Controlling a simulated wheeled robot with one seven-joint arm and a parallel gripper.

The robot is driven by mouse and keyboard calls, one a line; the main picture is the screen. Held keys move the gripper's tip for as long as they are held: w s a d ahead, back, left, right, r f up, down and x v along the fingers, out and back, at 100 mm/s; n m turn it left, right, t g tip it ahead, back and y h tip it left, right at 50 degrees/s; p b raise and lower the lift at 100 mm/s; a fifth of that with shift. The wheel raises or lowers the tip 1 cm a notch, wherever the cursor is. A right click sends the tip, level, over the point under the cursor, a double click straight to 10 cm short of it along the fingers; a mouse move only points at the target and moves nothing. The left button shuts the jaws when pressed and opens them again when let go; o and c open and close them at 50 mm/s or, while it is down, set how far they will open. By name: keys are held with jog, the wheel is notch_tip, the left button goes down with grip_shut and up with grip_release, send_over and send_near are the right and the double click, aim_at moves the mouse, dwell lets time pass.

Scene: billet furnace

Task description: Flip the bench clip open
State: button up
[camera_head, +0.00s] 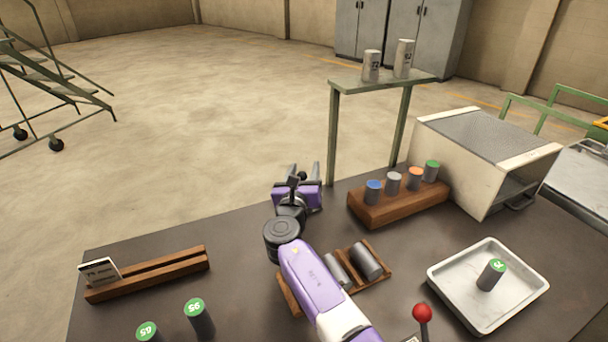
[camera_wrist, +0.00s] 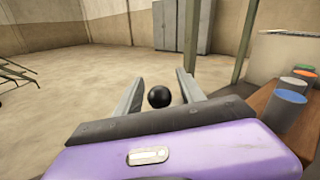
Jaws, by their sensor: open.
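My gripper (camera_head: 304,168) is open near the table's far edge, its two grey fingers pointing away from me. In the wrist view my gripper (camera_wrist: 160,77) has a round black ball (camera_wrist: 159,96) showing between its parted fingers, with a gap on each side. I cannot tell whether this ball belongs to the bench clip. A lever with a red ball (camera_head: 422,313) stands at the front edge of the table, well apart from my gripper; its base is cut off. No part is clearly recognisable as the bench clip, and my arm hides part of the table.
A wooden block (camera_head: 400,207) with several coloured-top cylinders stands right of my gripper. A green shelf (camera_head: 380,84), box furnace (camera_head: 480,155), white tray (camera_head: 440,285) and wooden cradle (camera_head: 378,284) are also right. A slotted wooden rail (camera_head: 150,274) and two green-topped cylinders are left.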

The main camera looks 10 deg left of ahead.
grip_shut()
jog(key=shift+r+p, duration=0.15)
jog(key=shift+p, duration=0.15)
